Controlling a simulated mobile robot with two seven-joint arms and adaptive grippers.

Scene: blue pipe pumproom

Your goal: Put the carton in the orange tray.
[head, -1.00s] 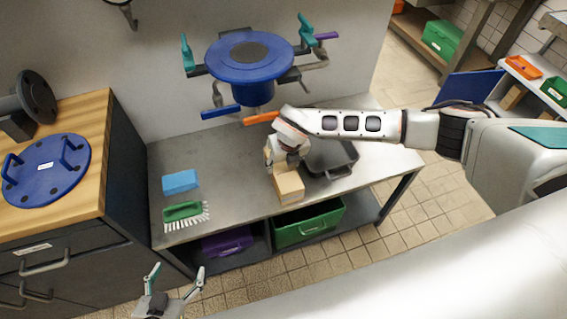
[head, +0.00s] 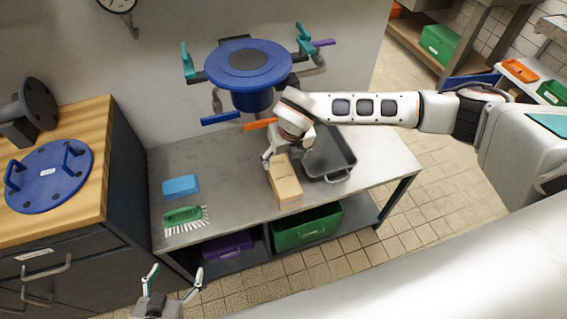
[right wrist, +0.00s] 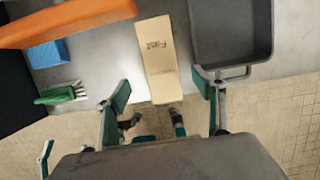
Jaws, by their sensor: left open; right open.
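The carton (head: 285,184) is a tan box lying near the front edge of the grey metal table. It also shows in the right wrist view (right wrist: 158,58), with print on its top. My right gripper (head: 288,152) is open at the carton's far end in the head view. In the right wrist view its fingers (right wrist: 162,88) are spread wide, with the carton in the space between and beyond them; nothing is gripped. My left gripper (head: 176,274) is open and empty at the bottom of the head view. An orange tray (head: 520,70) sits on a white rack at the far right.
A dark grey tray (head: 340,172) stands right of the carton. A blue sponge (head: 180,185) and green brush (head: 184,217) lie left. A blue valve body (head: 248,66) with an orange handle (head: 259,124) overhangs the table. Green (head: 306,228) and purple (head: 228,246) bins sit below.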

